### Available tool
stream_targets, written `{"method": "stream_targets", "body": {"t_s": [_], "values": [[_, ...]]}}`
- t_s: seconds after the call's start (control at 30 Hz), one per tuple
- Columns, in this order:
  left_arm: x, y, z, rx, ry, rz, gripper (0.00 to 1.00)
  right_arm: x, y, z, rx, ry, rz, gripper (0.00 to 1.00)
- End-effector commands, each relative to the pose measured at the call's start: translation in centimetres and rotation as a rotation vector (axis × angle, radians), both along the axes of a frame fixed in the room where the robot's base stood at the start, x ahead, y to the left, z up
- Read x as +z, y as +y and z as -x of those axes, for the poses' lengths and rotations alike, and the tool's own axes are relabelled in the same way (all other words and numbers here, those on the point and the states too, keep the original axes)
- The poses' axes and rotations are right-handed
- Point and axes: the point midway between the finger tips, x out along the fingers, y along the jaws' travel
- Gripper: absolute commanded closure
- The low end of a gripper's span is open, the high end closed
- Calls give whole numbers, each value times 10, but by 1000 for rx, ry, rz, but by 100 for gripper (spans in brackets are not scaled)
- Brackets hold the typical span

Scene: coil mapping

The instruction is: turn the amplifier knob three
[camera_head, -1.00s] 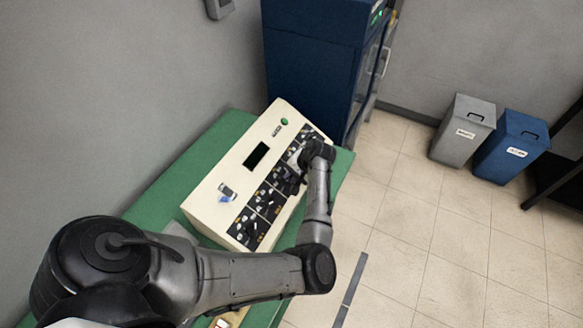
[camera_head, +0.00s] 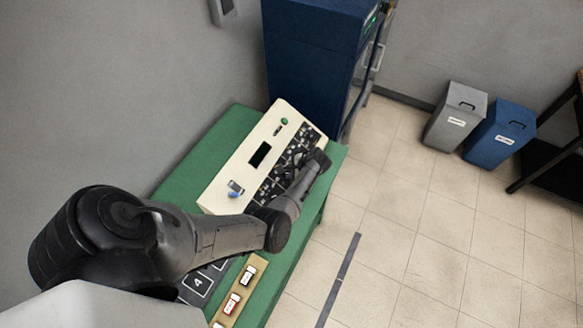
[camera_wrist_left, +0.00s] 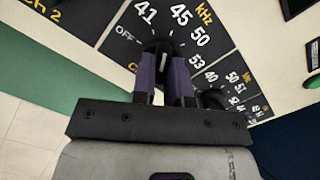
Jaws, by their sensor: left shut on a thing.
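The amplifier (camera_head: 228,178) is a cream sloped box on a green table, with a dark display and rows of black knobs on dark panels. My left gripper (camera_head: 290,165) is over its knob side, its fingers hard to make out in the head view. In the left wrist view, the two purple fingers of my left gripper (camera_wrist_left: 168,62) are shut on a black knob (camera_wrist_left: 162,50) with a pale pointer line. The dial around it reads OFF, 41, 45, 50, 53 and kHz. Its channel label is mostly hidden; the panel beside it reads "Ch 2". My right gripper is not in view.
A blue cabinet (camera_head: 310,60) stands behind the amplifier. Another knob (camera_wrist_left: 213,98) sits close to my right finger in the wrist view. A wooden strip with switches (camera_head: 240,290) lies on the near table end. Grey (camera_head: 455,117) and blue (camera_head: 500,135) bins stand right.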

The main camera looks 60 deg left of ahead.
Motion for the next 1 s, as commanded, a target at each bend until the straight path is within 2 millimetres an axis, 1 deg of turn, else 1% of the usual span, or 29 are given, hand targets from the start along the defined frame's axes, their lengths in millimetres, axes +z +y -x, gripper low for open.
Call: {"method": "stream_targets", "body": {"t_s": [0.03,0.3,0.53,1.0], "values": [[4,1,1,-30,16,8,100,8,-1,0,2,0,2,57],[2,-1,1,-149,74,47,100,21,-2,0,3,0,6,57],[1,-1,1,-198,96,62,100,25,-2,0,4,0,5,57],[0,-1,0,-209,100,66,100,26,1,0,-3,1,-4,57]]}}
